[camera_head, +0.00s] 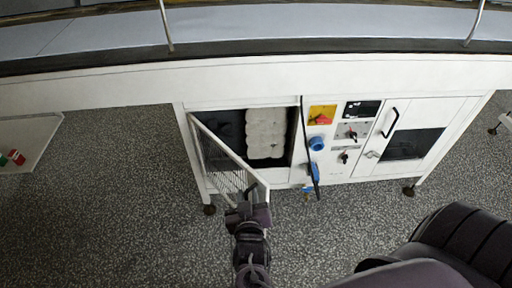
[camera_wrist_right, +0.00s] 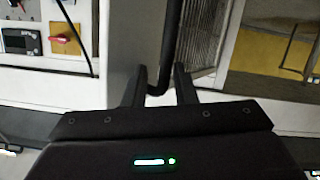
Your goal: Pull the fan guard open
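The fan guard (camera_head: 221,165), a white-framed slatted door, is hinged at the left of the cabinet opening. It stands swung out, its free edge towards me, and its slats also show in the right wrist view (camera_wrist_right: 203,40). My right gripper (camera_head: 246,203) is at the guard's free edge. In the right wrist view, the guard's black bar handle (camera_wrist_right: 168,50) runs down between the two spread fingers of this gripper (camera_wrist_right: 160,84). A small gap shows beside the bar; finger contact is unclear. My left gripper is not in view.
The white cabinet (camera_head: 285,180) has a control panel with a yellow-backed red switch (camera_head: 321,115), a blue connector (camera_head: 317,143) and a hanging black cable. A closed door with a black handle (camera_head: 390,122) is at the right. Speckled floor (camera_head: 110,220) lies clear at the left.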

